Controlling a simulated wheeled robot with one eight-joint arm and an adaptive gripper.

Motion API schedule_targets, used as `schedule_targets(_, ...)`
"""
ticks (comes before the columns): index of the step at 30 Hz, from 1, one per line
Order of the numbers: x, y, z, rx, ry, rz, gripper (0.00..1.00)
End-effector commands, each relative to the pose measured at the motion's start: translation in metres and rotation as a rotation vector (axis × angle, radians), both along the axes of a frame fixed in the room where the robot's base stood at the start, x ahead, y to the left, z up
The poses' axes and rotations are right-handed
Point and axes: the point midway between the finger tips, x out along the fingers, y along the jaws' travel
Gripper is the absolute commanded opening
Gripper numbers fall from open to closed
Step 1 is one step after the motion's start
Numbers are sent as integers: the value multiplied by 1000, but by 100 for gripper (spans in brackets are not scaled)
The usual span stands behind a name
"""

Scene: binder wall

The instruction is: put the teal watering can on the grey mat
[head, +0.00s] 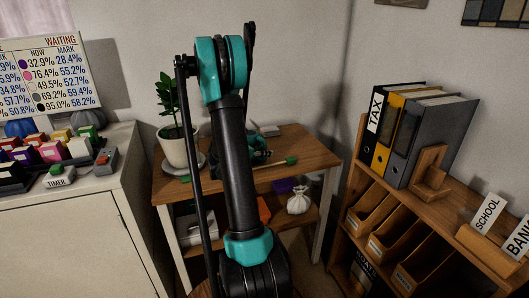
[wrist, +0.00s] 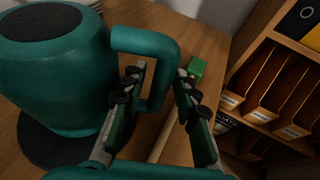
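The teal watering can (wrist: 55,75) stands upright at the left of the wrist view, with its handle (wrist: 160,48) looping toward my gripper. My gripper (wrist: 160,75) is open, one finger on each side of the handle's outer upright part. I see a gap on the right side; contact on the left is unclear. A dark round disc (wrist: 35,148) shows under the can; I cannot tell whether it is the grey mat. In the head view my arm hides most of the can and gripper above the wooden table (head: 310,150).
A green-headed stick (wrist: 196,68) lies close to the right finger. A potted plant (head: 179,148) stands at the table's left. A white bag (head: 298,204) is on the shelf below. A shelf unit (head: 342,250) with binders (head: 425,140) stands to the right.

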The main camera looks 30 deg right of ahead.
Motion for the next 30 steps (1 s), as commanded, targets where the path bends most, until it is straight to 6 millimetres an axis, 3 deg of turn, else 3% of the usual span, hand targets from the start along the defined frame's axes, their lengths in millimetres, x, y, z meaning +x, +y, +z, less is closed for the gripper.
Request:
schedule_targets(13,0,6,5,0,0,2,37)
schedule_targets(30,-13,99,42,0,1,3,37)
